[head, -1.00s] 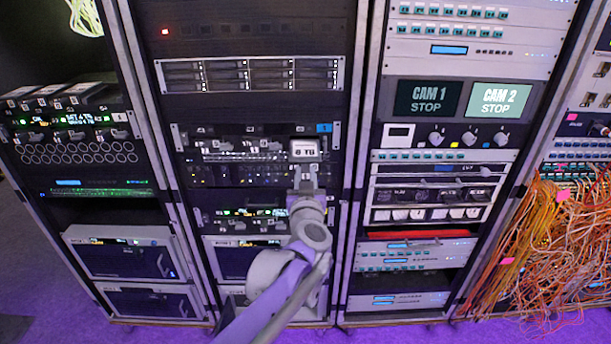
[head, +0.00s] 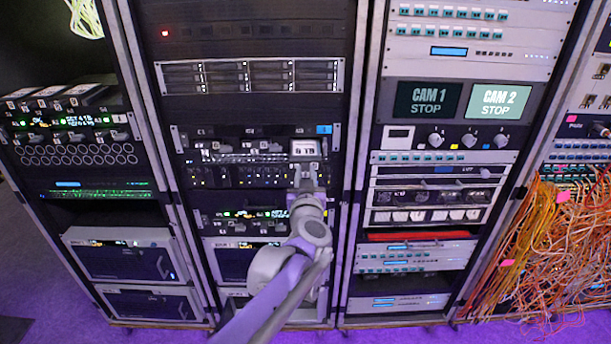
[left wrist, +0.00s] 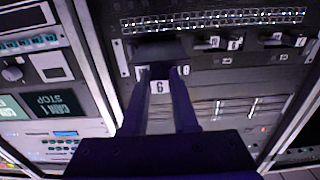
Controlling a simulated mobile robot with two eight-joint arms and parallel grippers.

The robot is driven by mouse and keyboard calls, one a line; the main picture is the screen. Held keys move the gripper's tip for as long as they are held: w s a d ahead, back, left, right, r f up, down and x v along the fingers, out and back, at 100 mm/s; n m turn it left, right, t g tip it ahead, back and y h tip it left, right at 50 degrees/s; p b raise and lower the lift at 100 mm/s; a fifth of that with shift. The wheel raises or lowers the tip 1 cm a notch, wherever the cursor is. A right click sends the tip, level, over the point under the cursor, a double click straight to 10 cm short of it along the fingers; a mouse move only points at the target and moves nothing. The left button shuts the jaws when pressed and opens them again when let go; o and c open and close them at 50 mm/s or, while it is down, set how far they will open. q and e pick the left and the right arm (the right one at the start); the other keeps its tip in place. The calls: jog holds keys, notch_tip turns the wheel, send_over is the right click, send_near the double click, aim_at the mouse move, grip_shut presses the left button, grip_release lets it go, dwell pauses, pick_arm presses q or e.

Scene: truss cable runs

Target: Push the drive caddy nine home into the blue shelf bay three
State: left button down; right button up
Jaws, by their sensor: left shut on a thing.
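My left gripper (head: 305,166) reaches up to the right part of the shelf (head: 228,130) with a blue tag (head: 323,129) in the middle rack. It is shut on a drive caddy (head: 304,147) with a pale front. In the left wrist view the fingers of my gripper (left wrist: 161,76) stand on both sides of the caddy's white label (left wrist: 159,87), whose digit reads as an upside-down nine. The caddy is at a dark bay opening in the shelf; how deep it sits is hidden. My right gripper is not in view.
Other caddies with pale handles (left wrist: 215,42) sit in the same shelf beside the held one. A drive unit (head: 250,76) is above. The right rack holds CAM screens (head: 428,98). Orange cables (head: 540,240) hang at the far right.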

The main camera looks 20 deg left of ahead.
aim_at(305, 163)
pick_arm(q)
jog(key=shift+w+a, duration=0.1)
jog(key=shift+w, duration=0.15)
jog(key=shift+w+a, duration=0.2)
jog(key=shift+w, duration=0.4)
dwell(0.4)
jog(key=shift+w, duration=0.1)
jog(key=shift+x, duration=1.4)
jog(key=shift+f, duration=0.1)
jog(key=shift+w, duration=0.1)
jog(key=shift+x, duration=2.95)
